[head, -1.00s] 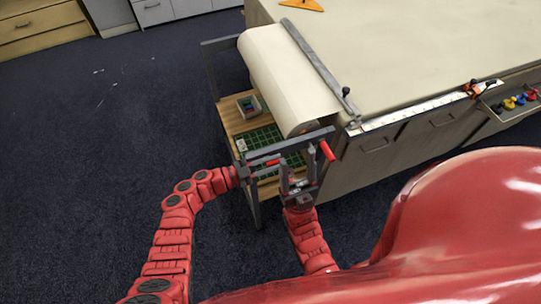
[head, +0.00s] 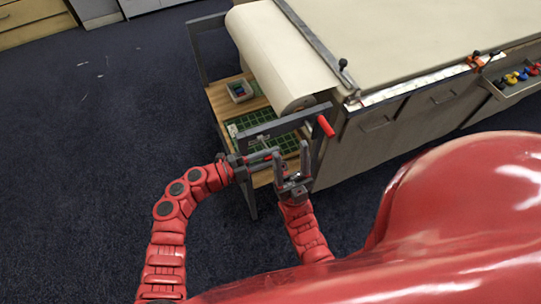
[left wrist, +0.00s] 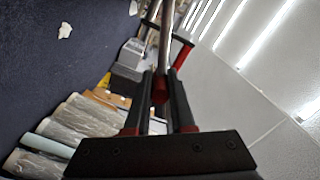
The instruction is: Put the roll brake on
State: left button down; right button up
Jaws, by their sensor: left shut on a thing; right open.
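The paper roll (head: 275,50) lies in a grey rack at the table's end. A crank with a red handle (head: 326,126) shows at the rack's near right corner. My left gripper (head: 252,160) is at the rack's near side, shut on a narrow bar that I take to be the brake lever. In the left wrist view, the left fingers (left wrist: 160,92) close around a red grip on a metal rod (left wrist: 164,40). My right gripper (head: 291,165) is open, fingers up, just right of the left one. The lever's pivot and contact with the roll are hidden.
The rack's wooden shelf (head: 222,100) holds a small tray (head: 240,90) and a green grid mat (head: 235,124). The cloth table (head: 410,35) extends right, with a metal rule (head: 425,88) along its edge.

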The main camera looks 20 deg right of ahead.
pick_arm(q)
jog(key=shift+f, duration=0.1)
jog(key=c, duration=0.8)
grip_release()
jog(key=shift+o, duration=0.2)
jog(key=a+b, duration=0.3)
jog(key=a, duration=1.4)
jog(key=shift+s+a+b, duration=0.2)
jog(key=shift+s+b, duration=0.05)
jog(key=shift+b, duration=0.05)
